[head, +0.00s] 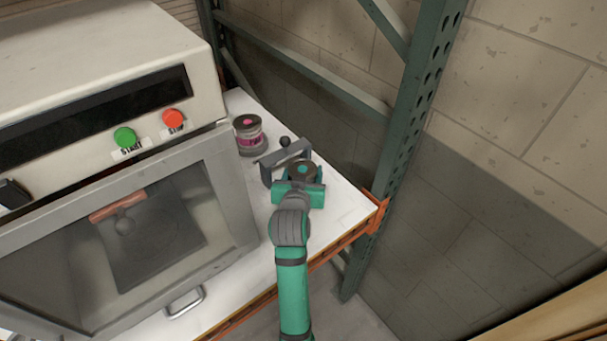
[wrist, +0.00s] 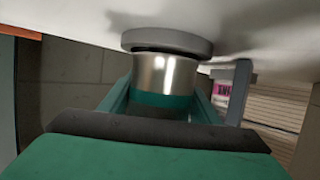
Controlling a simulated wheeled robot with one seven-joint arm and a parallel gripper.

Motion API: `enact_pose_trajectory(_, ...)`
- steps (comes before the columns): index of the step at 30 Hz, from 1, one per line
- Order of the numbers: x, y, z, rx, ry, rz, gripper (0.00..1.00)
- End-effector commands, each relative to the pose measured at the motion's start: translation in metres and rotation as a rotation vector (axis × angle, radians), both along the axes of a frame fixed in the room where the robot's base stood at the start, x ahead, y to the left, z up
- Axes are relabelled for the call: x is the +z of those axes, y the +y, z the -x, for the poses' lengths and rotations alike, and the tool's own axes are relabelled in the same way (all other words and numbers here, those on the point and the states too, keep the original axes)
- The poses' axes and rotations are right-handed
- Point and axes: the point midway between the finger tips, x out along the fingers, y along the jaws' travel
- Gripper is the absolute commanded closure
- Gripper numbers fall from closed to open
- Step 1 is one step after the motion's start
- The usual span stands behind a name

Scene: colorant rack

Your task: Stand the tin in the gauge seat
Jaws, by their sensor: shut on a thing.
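The tin (wrist: 165,85), bare metal with a teal band, is between the fingers of my gripper (wrist: 165,112) in the wrist view, and the jaws are shut on it. In the head view its dark round top with a teal centre (head: 303,169) shows at my gripper (head: 300,184). The tin looks about upright. The wrist view appears upside down, with the white surface at the top. A grey disc (wrist: 167,42), seemingly the gauge seat, lies against the tin's lower end. A dark band runs between them, and I cannot tell whether they touch. The grey gauge bracket (head: 268,172) stands beside the tin.
A pink-labelled tin (head: 249,136) stands behind the gauge, close to the machine (head: 215,185) with start and stop buttons. A black knob (head: 284,141) tops the gauge. The white shelf (head: 345,200) is clear at right, with an orange edge and a green upright (head: 420,90).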

Motion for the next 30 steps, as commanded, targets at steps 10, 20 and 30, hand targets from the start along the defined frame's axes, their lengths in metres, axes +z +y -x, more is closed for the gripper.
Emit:
enact_pose_trajectory(10,-0.014,-0.001,-0.003,0.001,-0.002,0.001,0.77)
enact_pose_trajectory(20,-0.015,-0.002,-0.003,0.0,-0.002,0.0,0.77)
enact_pose_trajectory(30,-0.018,-0.002,-0.003,0.0,-0.001,0.001,0.25)
